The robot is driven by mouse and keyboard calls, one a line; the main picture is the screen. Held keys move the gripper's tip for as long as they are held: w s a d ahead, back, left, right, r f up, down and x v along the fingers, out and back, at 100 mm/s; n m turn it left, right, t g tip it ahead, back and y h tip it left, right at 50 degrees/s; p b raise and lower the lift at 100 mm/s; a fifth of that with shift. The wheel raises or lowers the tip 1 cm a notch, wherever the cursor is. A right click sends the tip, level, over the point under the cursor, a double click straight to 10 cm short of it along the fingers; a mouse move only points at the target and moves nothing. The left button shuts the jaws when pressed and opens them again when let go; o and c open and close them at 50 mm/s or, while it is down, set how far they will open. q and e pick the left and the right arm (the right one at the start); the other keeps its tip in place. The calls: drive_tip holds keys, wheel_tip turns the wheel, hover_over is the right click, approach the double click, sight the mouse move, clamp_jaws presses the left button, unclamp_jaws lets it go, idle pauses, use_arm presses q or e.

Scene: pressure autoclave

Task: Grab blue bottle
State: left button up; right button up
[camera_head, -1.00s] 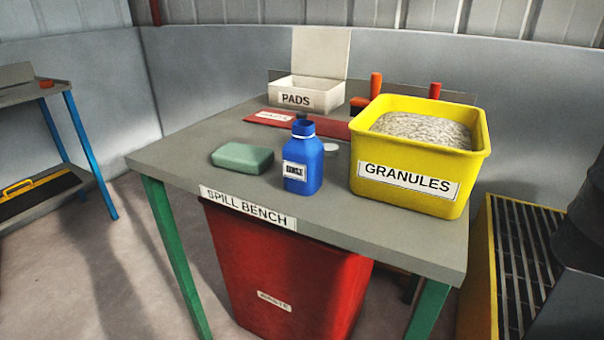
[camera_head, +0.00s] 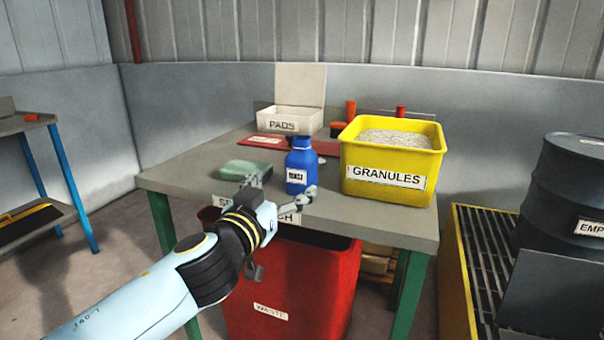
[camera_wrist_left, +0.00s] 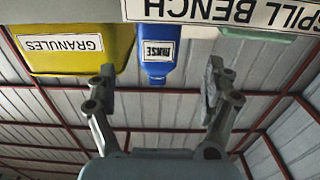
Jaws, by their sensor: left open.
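The blue bottle (camera_head: 300,165) with a white label stands upright near the front edge of the spill bench (camera_head: 350,212). In the left wrist view the bottle (camera_wrist_left: 158,70) appears upside down between and beyond the spread fingers. My left gripper (camera_head: 284,187) is open and empty, in front of the bottle at the bench's front edge; it also shows in the left wrist view (camera_wrist_left: 157,90). In the head view its fingers lie to either side of the bottle's lower part, apart from it as far as I can tell. My right gripper is not in view.
A yellow granules tub (camera_head: 391,160) stands close right of the bottle. A green block (camera_head: 246,170) lies to its left. A white pads box (camera_head: 290,119) and a red flat item are behind. A red waste bin (camera_head: 285,295) is under the bench; a dark drum (camera_head: 575,190) stands right.

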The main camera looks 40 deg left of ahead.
sight(302, 172)
use_arm(q)
drive_tip(key=x, duration=0.6)
drive_tip(key=p+x, duration=0.1)
drive_tip(key=x, duration=0.2)
drive_tip(key=shift+w+d+f, duration=0.1)
drive_tip(key=shift+w+f, duration=0.2)
drive_tip(key=shift+w, duration=0.1)
drive_tip(key=c, duration=1.3)
